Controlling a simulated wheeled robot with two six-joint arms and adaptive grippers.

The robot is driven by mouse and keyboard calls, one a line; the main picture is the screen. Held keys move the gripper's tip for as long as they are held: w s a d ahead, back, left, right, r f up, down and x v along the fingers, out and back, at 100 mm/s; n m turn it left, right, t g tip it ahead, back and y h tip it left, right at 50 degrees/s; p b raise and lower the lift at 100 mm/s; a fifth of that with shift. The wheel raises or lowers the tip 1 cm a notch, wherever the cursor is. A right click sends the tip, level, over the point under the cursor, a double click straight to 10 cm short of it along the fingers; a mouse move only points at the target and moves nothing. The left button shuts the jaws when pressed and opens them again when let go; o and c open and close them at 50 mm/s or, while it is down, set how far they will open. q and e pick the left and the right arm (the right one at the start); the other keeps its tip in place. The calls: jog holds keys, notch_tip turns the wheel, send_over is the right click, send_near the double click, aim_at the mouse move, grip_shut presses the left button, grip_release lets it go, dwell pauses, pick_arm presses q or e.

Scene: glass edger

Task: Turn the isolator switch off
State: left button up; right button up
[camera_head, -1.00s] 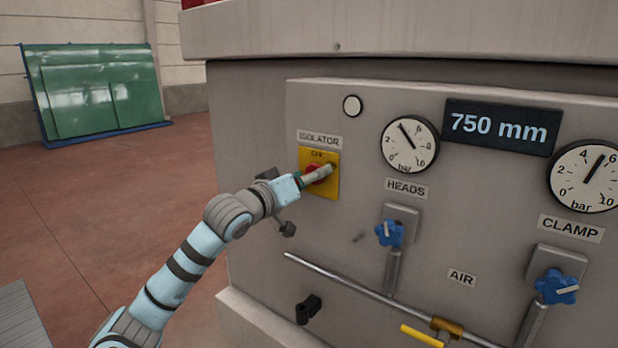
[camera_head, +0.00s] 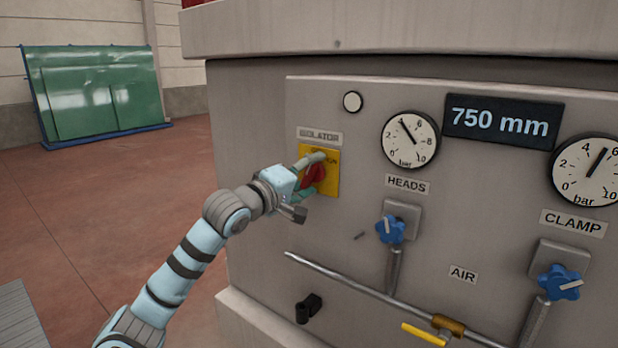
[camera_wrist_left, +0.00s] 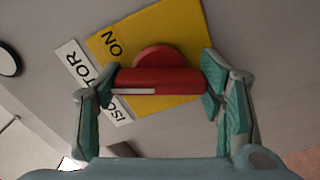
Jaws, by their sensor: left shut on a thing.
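The isolator switch is a red handle (camera_head: 315,175) on a yellow plate (camera_head: 333,185) at the left of the panel. My left gripper (camera_head: 308,177) is shut on it, one finger above and one below in the head view. In the left wrist view the red handle (camera_wrist_left: 160,82) lies between the two green-padded fingers (camera_wrist_left: 160,88), across its ends. Its white mark is at the left end in that view, near the ON lettering (camera_wrist_left: 115,46). The handle stands tilted relative to the yellow plate's edges. Any OFF lettering is hidden. My right gripper is not in view.
The ISOLATOR label (camera_head: 320,136) is above the plate. To the right are gauges (camera_head: 410,139), a 750 mm display (camera_head: 502,126), blue knobs (camera_head: 390,230) and a pipe with a yellow lever (camera_head: 423,335). Open floor (camera_head: 100,190) lies to the left.

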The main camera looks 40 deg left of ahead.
pick_arm(q)
jog(key=n+b, duration=0.1)
jog(key=n, duration=0.3)
jog(key=shift+n, duration=0.3)
dwell(0.3)
jog(key=o, duration=1.2)
jog(key=shift+c, duration=0.2)
